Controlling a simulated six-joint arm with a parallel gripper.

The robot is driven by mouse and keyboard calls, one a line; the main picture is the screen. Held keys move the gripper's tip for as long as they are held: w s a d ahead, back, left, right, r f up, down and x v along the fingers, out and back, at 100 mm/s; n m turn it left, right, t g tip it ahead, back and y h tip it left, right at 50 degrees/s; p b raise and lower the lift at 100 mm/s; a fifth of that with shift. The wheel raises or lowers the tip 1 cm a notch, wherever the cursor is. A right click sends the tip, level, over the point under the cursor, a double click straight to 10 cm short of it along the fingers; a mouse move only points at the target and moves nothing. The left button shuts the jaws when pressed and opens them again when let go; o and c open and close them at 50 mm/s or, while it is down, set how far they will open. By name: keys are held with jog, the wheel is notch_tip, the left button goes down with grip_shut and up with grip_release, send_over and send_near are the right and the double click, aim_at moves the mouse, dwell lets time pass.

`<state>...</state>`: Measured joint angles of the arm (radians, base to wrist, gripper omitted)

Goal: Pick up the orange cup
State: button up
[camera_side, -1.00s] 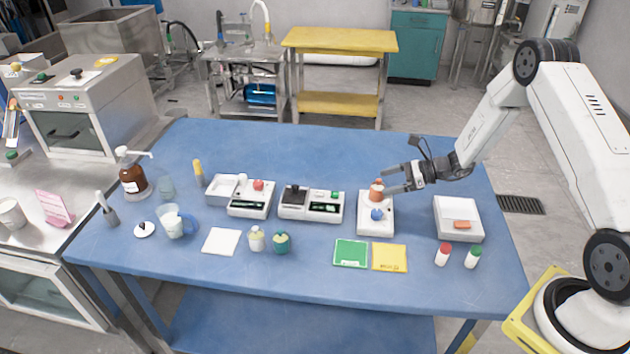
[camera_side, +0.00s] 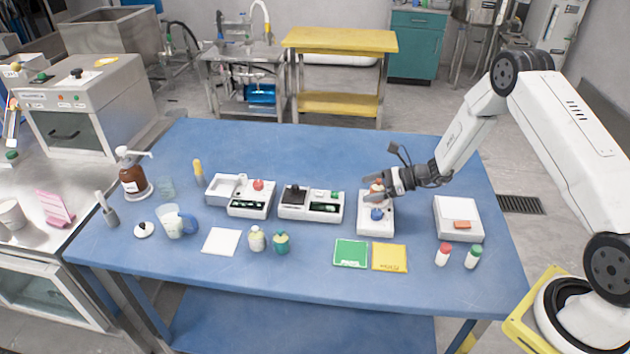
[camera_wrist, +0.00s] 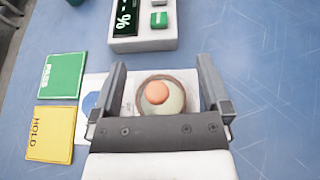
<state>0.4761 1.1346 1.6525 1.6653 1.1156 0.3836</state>
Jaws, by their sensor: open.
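The orange cup (camera_side: 377,190) stands on a white device (camera_side: 376,228) at the right of the middle of the blue table, mostly hidden behind my gripper (camera_side: 374,192) in the side view. In the wrist view its round top with an orange knob (camera_wrist: 157,93) shows between the two fingers of my gripper (camera_wrist: 162,90). The fingers are open, one on each side of the cup. I cannot tell whether either finger touches it. A blue knob (camera_side: 377,214) is on the white device in front of the cup.
A green card (camera_side: 350,253) and a yellow card (camera_side: 389,257) lie in front. A white box (camera_side: 458,218) and two small bottles (camera_side: 458,256) are to the right. A white device with a display (camera_side: 311,204) stands to the left. The table behind is clear.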

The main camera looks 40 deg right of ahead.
jog(key=shift+c, duration=0.2)
grip_shut()
jog(key=shift+r, duration=0.15)
jog(key=shift+r, duration=0.65)
jog(key=s+a+r, duration=0.1)
jog(key=s+r, duration=1)
jog(key=s, duration=0.3)
jog(key=shift+a+r, duration=0.25)
jog(key=shift+a, duration=0.15)
